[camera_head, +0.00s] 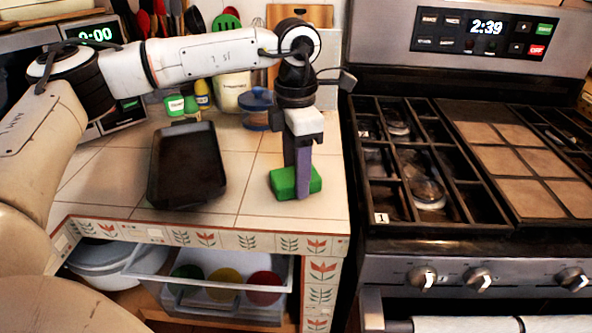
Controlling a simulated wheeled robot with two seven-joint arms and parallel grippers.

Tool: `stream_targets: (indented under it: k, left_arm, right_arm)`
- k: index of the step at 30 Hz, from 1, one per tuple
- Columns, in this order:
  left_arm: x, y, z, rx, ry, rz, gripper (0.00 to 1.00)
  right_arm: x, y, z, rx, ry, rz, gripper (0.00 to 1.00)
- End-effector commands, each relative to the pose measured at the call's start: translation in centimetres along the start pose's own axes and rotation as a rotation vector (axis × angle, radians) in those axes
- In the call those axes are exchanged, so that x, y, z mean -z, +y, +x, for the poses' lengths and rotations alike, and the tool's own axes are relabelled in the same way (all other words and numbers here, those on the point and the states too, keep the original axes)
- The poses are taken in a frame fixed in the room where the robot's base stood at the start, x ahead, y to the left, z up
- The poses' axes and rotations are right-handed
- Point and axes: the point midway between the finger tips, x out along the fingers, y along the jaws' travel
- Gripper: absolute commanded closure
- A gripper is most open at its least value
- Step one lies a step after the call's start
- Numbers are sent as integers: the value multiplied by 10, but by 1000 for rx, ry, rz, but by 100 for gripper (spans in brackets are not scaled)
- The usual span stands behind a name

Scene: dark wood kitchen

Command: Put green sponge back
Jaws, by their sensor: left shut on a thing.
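The green sponge (284,184) is at the right part of the tiled counter, near its front right corner. My left gripper (303,190) points straight down over it with its fingers around the sponge, shut on it. The sponge shows on both sides of the near finger, and its middle is hidden by that finger. I cannot tell whether the sponge touches the counter or is just above it. My right gripper is not in view.
A dark baking pan (187,165) lies left of the sponge. A blue-lidded jar (257,108) and utensils stand behind. Below, an open drawer (215,293) holds coloured round items. The stove (470,170) is at the right. Bare tiles (242,190) lie between pan and sponge.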

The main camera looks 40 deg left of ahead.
Motion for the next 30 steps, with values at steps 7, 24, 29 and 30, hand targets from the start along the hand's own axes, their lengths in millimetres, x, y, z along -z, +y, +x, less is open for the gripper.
stream_targets:
  k: [7,24,29,30]
  left_arm:
    - [0,0,4,0,0,0,70]
    - [-1,0,-12,-1,-3,0,34]
    - [-1,0,-44,-3,-4,0,34]
    - [-2,0,-53,-2,-5,1,34]
  right_arm:
    - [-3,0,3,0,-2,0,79]
    - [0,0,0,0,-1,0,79]
    - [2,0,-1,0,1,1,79]
    - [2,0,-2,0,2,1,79]
